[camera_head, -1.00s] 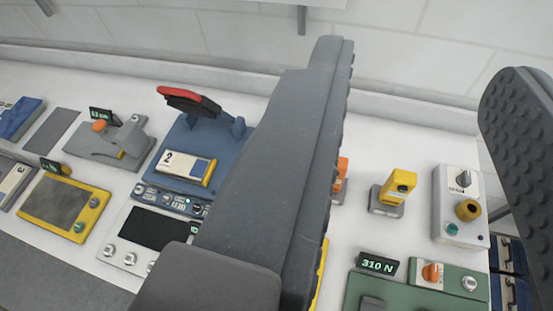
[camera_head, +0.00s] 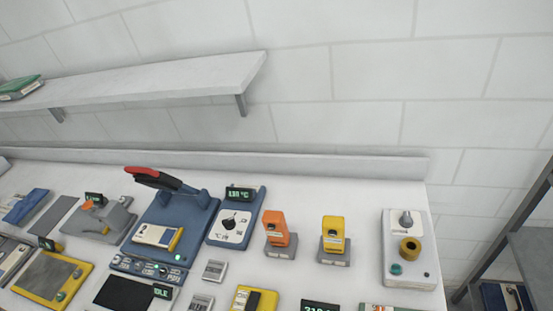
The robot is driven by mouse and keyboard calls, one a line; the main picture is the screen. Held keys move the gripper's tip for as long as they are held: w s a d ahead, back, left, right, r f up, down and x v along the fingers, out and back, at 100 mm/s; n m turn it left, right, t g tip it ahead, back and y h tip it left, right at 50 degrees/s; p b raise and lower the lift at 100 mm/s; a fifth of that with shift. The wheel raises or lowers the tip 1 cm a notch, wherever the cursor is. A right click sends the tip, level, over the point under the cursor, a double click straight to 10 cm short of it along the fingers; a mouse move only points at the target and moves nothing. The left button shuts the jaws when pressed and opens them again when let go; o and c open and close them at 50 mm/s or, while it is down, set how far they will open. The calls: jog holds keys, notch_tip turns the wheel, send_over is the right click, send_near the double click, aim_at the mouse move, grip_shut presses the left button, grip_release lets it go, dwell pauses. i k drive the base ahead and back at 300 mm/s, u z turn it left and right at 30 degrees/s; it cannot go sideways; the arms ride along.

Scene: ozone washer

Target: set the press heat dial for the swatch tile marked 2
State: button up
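The blue press (camera_head: 196,222) stands left of centre on the white bench, its red-and-black lever (camera_head: 155,178) raised. A cream swatch tile with a blue and yellow end (camera_head: 158,236) lies on the press; its mark is too small to read now but showed a 2 earlier. Right beside the press is a blue heat unit with a white face and a black dial (camera_head: 231,223). Its pointer direction is hard to make out. Above it a small display (camera_head: 240,193) seems to read 130 °C. My gripper is out of view.
An orange device (camera_head: 276,229) and a yellow device (camera_head: 333,233) stand right of the dial. A white box with a knob and yellow ring (camera_head: 409,250) is farther right. A shelf (camera_head: 170,88) hangs above the bench's back left. A panel display (camera_head: 162,291) reads IDLE.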

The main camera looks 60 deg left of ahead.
aim_at(229, 224)
jog(key=z, duration=0.5)
jog(key=k, duration=0.75)
jog(key=u, duration=1.75)
jog(key=i, duration=1)
jog(key=z, duration=0.05)
